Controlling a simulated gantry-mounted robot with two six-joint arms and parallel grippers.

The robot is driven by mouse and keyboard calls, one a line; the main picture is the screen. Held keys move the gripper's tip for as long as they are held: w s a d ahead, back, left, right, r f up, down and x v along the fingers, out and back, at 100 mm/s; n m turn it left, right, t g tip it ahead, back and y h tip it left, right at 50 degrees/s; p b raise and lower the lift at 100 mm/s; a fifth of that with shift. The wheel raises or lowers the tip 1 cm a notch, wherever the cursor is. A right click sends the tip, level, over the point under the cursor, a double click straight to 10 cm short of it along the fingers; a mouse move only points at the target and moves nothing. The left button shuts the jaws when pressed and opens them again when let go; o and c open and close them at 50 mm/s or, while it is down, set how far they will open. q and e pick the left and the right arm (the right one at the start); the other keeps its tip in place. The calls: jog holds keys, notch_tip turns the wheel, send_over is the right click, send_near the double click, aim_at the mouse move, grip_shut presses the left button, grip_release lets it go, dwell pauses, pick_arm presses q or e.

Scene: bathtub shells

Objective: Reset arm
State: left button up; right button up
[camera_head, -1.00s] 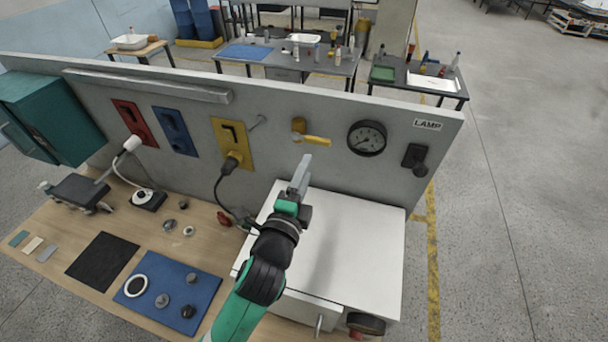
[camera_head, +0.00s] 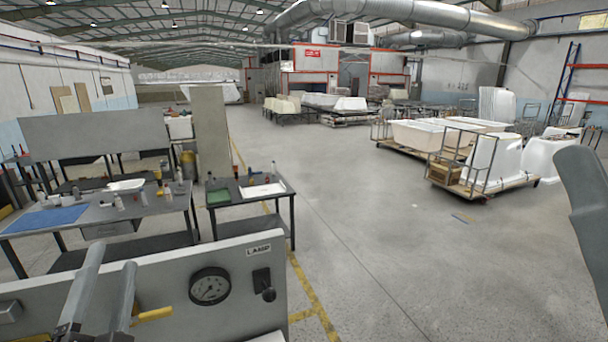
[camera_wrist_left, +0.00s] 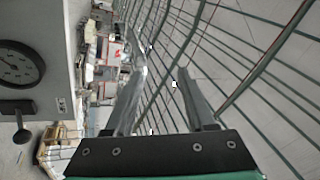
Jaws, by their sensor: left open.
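My left gripper (camera_head: 113,256) is at the lower left of the head view, in front of the grey panel (camera_head: 170,277). Its two grey fingers are apart, with nothing between them. In the left wrist view the left gripper (camera_wrist_left: 160,75) also shows two spread, empty fingers. A grey, bent piece at the right edge of the head view looks like part of my right gripper (camera_head: 590,215). Only a portion shows, so its jaws cannot be judged.
The panel carries a round gauge (camera_head: 210,286), a dark lamp switch (camera_head: 263,284) and a yellow handle (camera_head: 153,315). Behind it stand work tables, one with a green mat (camera_head: 219,196). White tubs (camera_head: 495,160) are on carts farther back. Open floor (camera_head: 390,250) lies at right.

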pick_arm(q)
jog(key=s+d+r+n+t+h, duration=0.3)
jog(key=s+r+n+h, duration=0.1)
jog(key=r, duration=0.5)
jog(key=s+d+r+n+t+h, duration=0.3)
jog(key=s+d+r+n+h, duration=0.1)
jog(key=r, duration=0.5)
jog(key=s+n+h+p, duration=0.1)
jog(key=s, duration=0.1)
jog(key=shift+s+r, duration=0.25)
jog(key=shift+s, duration=0.15)
jog(key=shift+d, duration=0.1)
